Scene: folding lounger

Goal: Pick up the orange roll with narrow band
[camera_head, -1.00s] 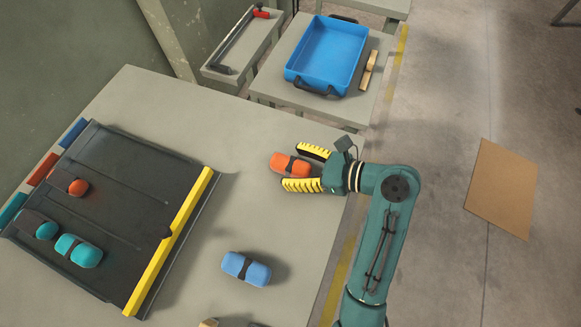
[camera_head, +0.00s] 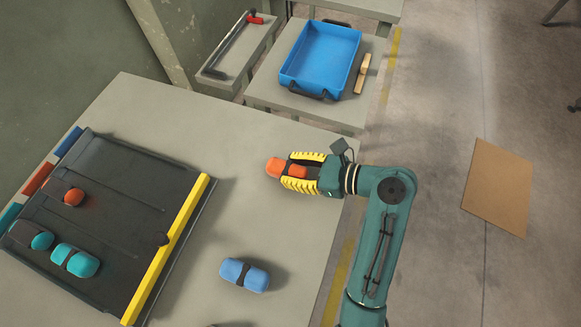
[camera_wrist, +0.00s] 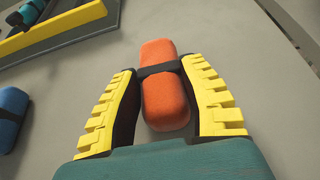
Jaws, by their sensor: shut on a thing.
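The orange roll with narrow band (camera_head: 274,167) is at the table's right side in the head view. My gripper (camera_head: 303,172) is shut on it, with one yellow-ridged finger on each side. In the wrist view the orange roll (camera_wrist: 166,105) lies lengthwise between the fingers of my gripper (camera_wrist: 163,100), its thin dark band near the fingertips. I cannot tell whether the roll touches the tabletop.
A blue roll (camera_head: 245,275) lies on the table (camera_head: 240,130) nearer the front. A dark tray (camera_head: 120,215) with a yellow bar (camera_head: 170,250) holds teal rolls (camera_head: 75,260) and an orange one (camera_head: 74,196). A blue bin (camera_head: 322,58) stands behind on another table.

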